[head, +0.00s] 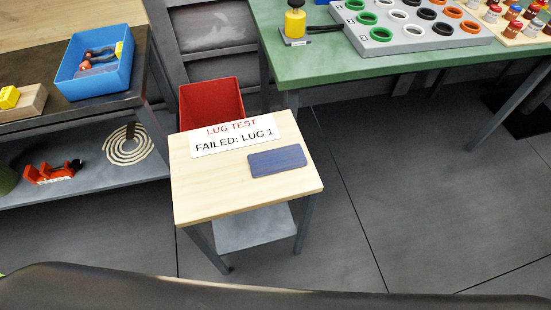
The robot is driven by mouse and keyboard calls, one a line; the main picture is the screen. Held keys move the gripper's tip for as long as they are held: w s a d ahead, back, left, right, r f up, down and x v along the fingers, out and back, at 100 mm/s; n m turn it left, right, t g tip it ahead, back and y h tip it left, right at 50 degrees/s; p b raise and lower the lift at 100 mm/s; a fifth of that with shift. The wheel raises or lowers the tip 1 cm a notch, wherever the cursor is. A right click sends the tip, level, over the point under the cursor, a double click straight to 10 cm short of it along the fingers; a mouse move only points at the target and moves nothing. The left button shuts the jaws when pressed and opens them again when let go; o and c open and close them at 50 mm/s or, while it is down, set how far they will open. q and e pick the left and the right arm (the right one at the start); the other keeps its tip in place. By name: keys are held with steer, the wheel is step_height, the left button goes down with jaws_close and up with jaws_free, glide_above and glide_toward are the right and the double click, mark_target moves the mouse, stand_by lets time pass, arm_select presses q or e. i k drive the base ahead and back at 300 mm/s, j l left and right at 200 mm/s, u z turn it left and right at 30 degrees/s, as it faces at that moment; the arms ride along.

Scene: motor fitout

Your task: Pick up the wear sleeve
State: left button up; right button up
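I cannot tell which thing, if any, in the head view is the wear sleeve. Rings in green, white, black and orange sit in rows on a grey tray (380,43) on the green table (312,70) at the upper right. The nearest row has a green ring (381,34), a white ring (415,31) and a black ring (442,28). Neither of my grippers shows in the head view.
A small wooden table (200,205) stands in the middle with a sign (234,135) and a dark blue block (277,160). A red bin (211,100) is behind it. A blue bin (95,75) sits on the left bench. Grey floor (420,190) at right is clear.

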mark_target(263, 164)
steer(key=l+u, duration=0.2)
steer(key=u, duration=0.15)
steer(key=i+l+u, duration=0.1)
steer(key=l+u, duration=0.4)
steer(key=u, duration=0.15)
steer(key=l+u, duration=0.15)
steer(key=l, duration=0.45)
steer(key=k+l+u, duration=0.1)
steer(key=l, duration=0.55)
steer(key=l+u, duration=0.15)
steer(key=l, duration=0.45)
steer(key=k+l+u, duration=0.1)
steer(key=l, duration=0.5)
steer(key=k+l, duration=0.1)
steer(key=l, duration=0.35)
steer(key=k+l, duration=0.1)
steer(key=l, duration=0.3)
steer(key=k+l, duration=0.1)
steer(key=l, duration=0.35)
steer(key=i+j+z, duration=0.1)
steer(key=j, duration=0.45)
steer(key=i+j, duration=0.1)
steer(key=j, duration=0.4)
steer(key=z, duration=0.05)
